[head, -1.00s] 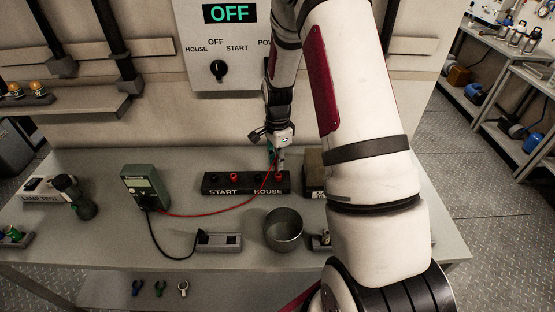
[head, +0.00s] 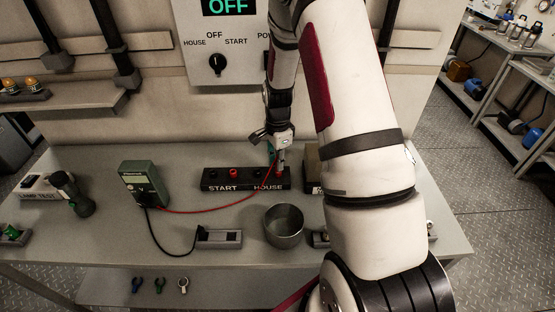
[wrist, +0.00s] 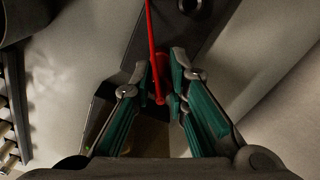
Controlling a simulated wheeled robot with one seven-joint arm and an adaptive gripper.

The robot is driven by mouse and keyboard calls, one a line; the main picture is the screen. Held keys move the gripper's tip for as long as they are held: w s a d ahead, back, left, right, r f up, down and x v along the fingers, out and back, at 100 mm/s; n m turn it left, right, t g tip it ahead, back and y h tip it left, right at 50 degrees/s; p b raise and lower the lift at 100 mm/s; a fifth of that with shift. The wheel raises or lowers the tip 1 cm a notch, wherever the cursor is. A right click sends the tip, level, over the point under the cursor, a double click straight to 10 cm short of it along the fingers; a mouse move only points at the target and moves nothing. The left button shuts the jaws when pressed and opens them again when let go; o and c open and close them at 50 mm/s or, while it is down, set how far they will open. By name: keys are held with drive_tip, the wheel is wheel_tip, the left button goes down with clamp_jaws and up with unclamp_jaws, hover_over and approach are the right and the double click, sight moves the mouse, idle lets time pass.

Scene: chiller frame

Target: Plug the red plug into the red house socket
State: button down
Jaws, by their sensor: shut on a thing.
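The black socket block (head: 210,186) sits on the bench with START lettered at left and HOUSE at right. One red socket (head: 233,173) shows at the START side. My gripper (head: 280,169) points down over the right end of the block, at the HOUSE side. In the wrist view my gripper (wrist: 164,68) is shut on the red plug (wrist: 162,62), with the red lead (wrist: 152,30) running across it. The red house socket is hidden by the plug and fingers, so I cannot tell how deep the plug sits.
A green meter (head: 144,184) stands left, joined to the red lead and a black lead. A metal cup (head: 284,226) and a grey box (head: 219,239) stand in front of the block. The panel above (head: 229,45) reads OFF. My arm covers the bench's right side.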

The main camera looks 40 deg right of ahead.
drive_tip(key=c, duration=1.5)
unclamp_jaws()
wheel_tip(320, 180, up, 12)
drive_tip(key=shift+f, duration=0.1)
